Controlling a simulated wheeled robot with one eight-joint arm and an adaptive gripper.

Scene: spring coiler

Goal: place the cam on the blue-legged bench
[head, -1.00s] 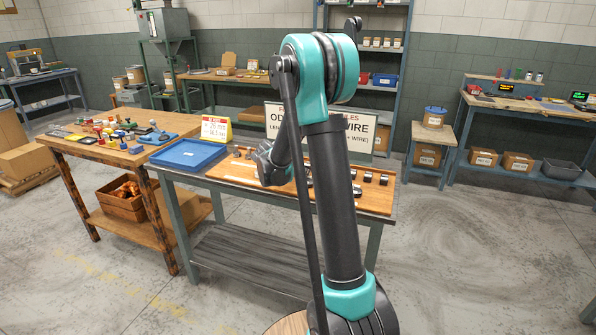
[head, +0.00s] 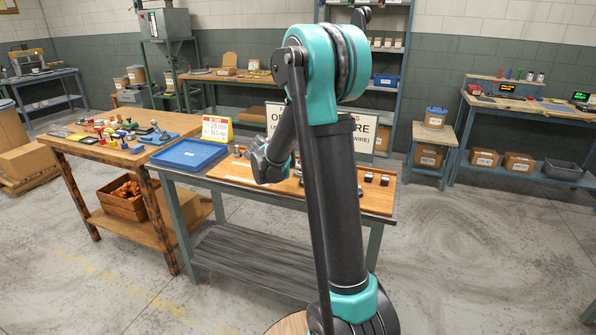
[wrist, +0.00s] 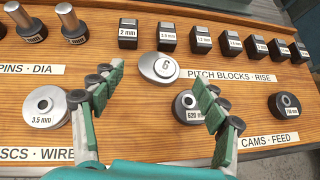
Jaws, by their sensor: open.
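In the wrist view, my gripper (wrist: 158,76) is open and empty above a wooden board, its two green-and-grey fingers spread. Between the fingertips lies a silver oval piece marked 6 (wrist: 162,68); I cannot tell whether they touch it. By the CAMS · FEED label sit two dark round pieces: one marked 620 mm (wrist: 183,105), partly behind the right finger, and one marked 714 mm (wrist: 284,105) farther right. In the head view, my arm hides part of the board. A blue-legged bench (head: 557,178) stands at the right; another blue-legged bench (head: 50,101) is back left.
The wooden board (head: 235,171) lies on the grey-green-legged front table, beside a blue tray (head: 188,153). In the wrist view are several pitch blocks (wrist: 196,39), pins (wrist: 70,22) and a 3.5 mm disc (wrist: 45,105). Open floor lies right of this table.

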